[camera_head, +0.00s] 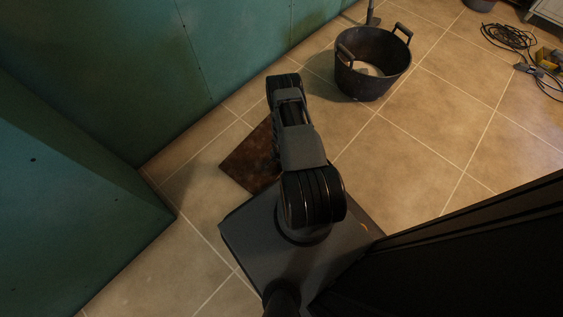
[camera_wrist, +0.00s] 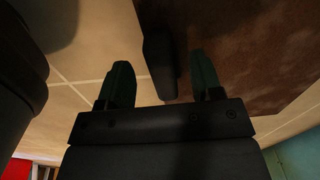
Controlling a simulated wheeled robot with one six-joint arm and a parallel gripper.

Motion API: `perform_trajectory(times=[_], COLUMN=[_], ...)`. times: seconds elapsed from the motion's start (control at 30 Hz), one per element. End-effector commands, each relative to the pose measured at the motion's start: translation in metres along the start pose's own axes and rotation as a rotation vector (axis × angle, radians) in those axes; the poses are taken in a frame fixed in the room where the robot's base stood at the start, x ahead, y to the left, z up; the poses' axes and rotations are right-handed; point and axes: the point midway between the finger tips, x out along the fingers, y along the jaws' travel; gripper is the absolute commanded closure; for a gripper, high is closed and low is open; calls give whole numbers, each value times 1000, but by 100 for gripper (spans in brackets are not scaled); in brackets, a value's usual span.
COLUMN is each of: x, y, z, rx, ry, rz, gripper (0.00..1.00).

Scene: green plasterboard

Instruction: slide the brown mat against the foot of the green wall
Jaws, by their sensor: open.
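The brown mat (camera_head: 245,166) lies on the tiled floor, partly hidden under my arm in the head view. A strip of bare tile separates its visible edge from the foot of the green wall (camera_head: 150,70). In the wrist view the mat (camera_wrist: 255,50) fills the upper right. My gripper (camera_wrist: 160,80) is open there, with its right finger over the mat and its left finger over bare tile. A dark, rounded upright shape (camera_wrist: 160,58) shows between the fingers at the mat's edge; I cannot tell what it is. The head view hides my gripper behind the arm.
A dark two-handled tub (camera_head: 372,65) stands on the floor beyond my arm, right of the mat. A coiled black cable (camera_head: 510,37) lies at the far right, near a yellow item (camera_head: 547,58). A green wall section (camera_head: 70,200) juts out at left. Tiles between are clear.

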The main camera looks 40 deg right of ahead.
Motion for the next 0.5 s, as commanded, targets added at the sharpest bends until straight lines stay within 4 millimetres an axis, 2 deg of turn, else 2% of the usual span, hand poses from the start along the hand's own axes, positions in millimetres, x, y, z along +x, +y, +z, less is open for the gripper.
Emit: perform_trajectory(times=[0.03, 0.2, 0.5], x=[11, 22, 27], y=[0, 0, 0], z=[0, 0, 0], rx=[0, 0, 1], ry=[0, 0, 0], rz=[0, 0, 0], gripper=[40, 40, 40])
